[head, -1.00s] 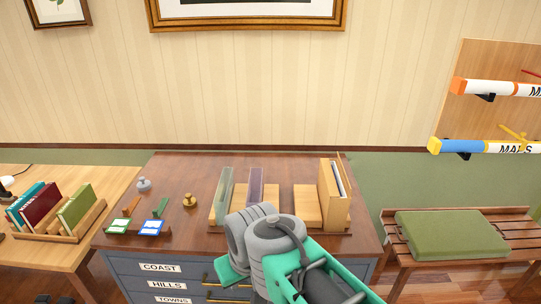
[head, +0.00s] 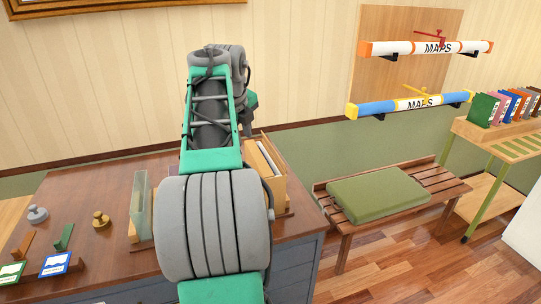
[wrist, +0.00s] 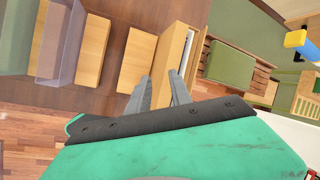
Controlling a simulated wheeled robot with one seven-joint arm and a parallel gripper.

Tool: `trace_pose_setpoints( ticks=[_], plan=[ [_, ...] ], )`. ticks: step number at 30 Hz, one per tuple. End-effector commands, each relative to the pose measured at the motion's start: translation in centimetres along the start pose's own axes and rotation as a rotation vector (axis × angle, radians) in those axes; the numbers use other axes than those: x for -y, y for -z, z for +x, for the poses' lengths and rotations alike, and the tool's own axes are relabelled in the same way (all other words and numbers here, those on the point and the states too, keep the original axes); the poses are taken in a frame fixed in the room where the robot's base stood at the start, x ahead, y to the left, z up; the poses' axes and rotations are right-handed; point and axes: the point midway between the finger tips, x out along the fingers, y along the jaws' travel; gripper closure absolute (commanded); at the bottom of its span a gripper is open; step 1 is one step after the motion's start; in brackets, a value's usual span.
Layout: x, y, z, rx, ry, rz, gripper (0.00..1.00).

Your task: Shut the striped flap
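A panel with green and pale stripes (head: 505,147) lies at the front of a green-legged stand at the far right of the head view. It is the only striped panel I can make out there, and it looks folded out, roughly flat. In the wrist view, a slatted pale and green surface (wrist: 306,104) at the right edge may be the same panel. My arm hides the gripper in the head view.
A slatted bench (head: 345,222) with a green cushion (head: 378,193) stands between the cabinet (head: 110,190) and the stand. Map tubes (head: 410,104) stick out from a wall board above it. Several books (head: 505,106) stand on the stand. The wood floor (head: 400,265) in front is clear.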

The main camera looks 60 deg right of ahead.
Motion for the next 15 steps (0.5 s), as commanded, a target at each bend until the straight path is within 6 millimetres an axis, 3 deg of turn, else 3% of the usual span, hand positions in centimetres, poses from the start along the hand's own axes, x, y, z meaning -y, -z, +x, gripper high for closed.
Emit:
trace_pose_setpoints(
  ticks=[1,4,8,15],
  plan=[
    [2.6,1.6,1.1,-0.015,0.018,0.167,0.75],
    [5.8,3.4,1.5,-0.026,0.044,0.397,0.75],
    [6.8,4.1,2.4,-0.030,0.052,0.473,0.75],
    [6.9,4.2,6.8,-0.029,0.050,0.468,0.75]
  ],
)
